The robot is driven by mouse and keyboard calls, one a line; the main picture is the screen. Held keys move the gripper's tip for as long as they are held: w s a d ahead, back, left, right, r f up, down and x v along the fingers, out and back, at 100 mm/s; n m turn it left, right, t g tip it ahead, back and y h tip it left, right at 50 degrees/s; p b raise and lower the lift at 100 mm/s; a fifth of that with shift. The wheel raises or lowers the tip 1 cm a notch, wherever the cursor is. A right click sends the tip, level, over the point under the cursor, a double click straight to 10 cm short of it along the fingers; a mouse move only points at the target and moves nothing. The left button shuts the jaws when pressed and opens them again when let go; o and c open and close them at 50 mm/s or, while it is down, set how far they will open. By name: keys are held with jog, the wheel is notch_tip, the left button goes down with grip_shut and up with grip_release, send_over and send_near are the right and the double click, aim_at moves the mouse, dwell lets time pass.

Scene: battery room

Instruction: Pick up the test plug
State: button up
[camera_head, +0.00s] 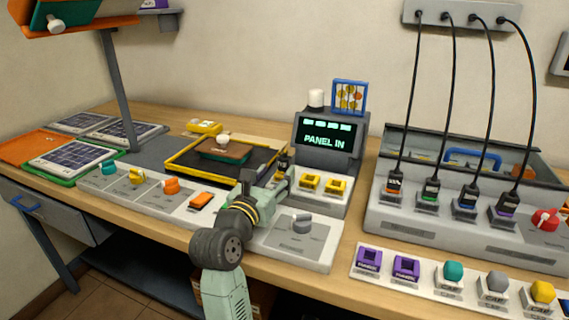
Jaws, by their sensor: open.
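A small dark plug-like piece with yellow on it (283,160) stands upright at the left side of the grey tester, and it may be the test plug; it is too small to tell for sure. My gripper (281,181) is open, low over the bench just in front of this piece. The fingertips overlap its lower part in the picture, so I cannot tell whether they touch it.
A black tray with a yellow rim (181,166) lies left of my gripper. A grey knob strip (130,195) runs along the bench front. On the right, a charger unit (385,215) holds several black-cabled plugs, with a row of caps (497,284) in front.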

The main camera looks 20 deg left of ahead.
aim_at(283, 167)
jog(key=w, duration=0.1)
jog(key=w+p, duration=0.1)
jog(key=w, duration=0.2)
jog(key=shift+w+d+r+p, duration=0.2)
jog(key=shift+d+p, duration=0.1)
jog(key=shift+p, duration=0.1)
jog(key=shift+w+f, duration=0.1)
jog(key=shift+w, duration=0.35)
grip_shut()
